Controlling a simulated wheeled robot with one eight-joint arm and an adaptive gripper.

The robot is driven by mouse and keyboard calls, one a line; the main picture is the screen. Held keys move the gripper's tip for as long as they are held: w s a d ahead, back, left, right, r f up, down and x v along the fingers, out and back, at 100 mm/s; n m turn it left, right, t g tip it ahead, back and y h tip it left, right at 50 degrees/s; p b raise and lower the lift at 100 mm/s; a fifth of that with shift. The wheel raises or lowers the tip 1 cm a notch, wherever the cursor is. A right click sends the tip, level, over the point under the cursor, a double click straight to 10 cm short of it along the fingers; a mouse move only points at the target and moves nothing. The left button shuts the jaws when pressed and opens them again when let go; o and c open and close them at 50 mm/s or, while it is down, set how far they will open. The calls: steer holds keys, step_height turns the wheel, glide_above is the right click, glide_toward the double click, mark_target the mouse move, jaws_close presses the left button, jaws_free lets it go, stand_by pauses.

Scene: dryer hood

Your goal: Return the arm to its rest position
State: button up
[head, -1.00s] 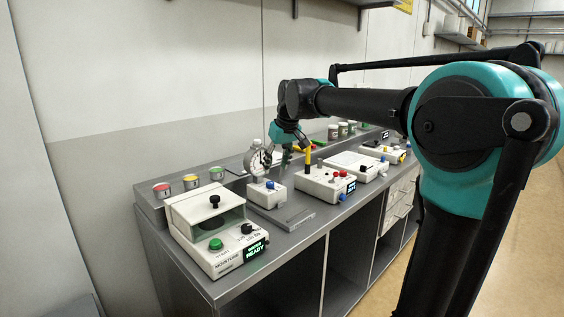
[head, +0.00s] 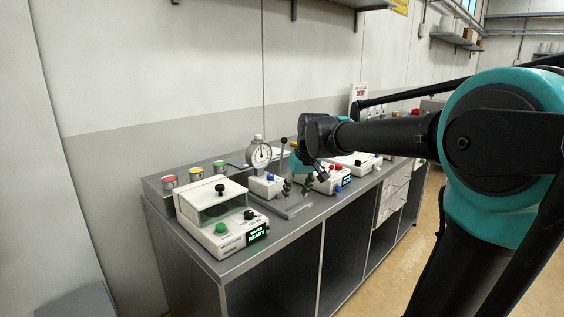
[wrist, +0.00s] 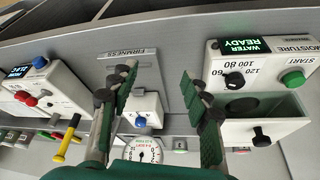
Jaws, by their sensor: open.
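My gripper (head: 306,182) is open and empty above the grey bench (head: 240,268), in front of the firmness gauge's small white box. In the wrist view its two green-padded fingers (wrist: 160,105) stand wide apart, with the firmness box (wrist: 147,108) and its blue knob showing between them. My arm reaches in from the right side of the head view, its forearm nearly level, and hides part of the bench devices behind it.
A white moisture tester (head: 215,232) with a lit "READY" display stands at the bench's left end. A round dial gauge (head: 260,154) on a stand rises behind the gripper. A white box with red and blue knobs (head: 330,179) is close to its right. Wall shelves hang above.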

steer(key=s+d+f+m+h, duration=0.1)
steer(key=s+d+f+m, duration=0.1)
steer(key=s+d+f, duration=0.5)
steer(key=s+d+f+m, duration=0.2)
steer(key=s+d+f, duration=0.5)
steer(key=s+f, duration=0.8)
steer(key=shift+d+f+m+h, duration=0.2)
steer(key=shift+d+m+h, duration=0.05)
steer(key=shift+m+h, duration=0.15)
steer(key=shift+s, duration=0.1)
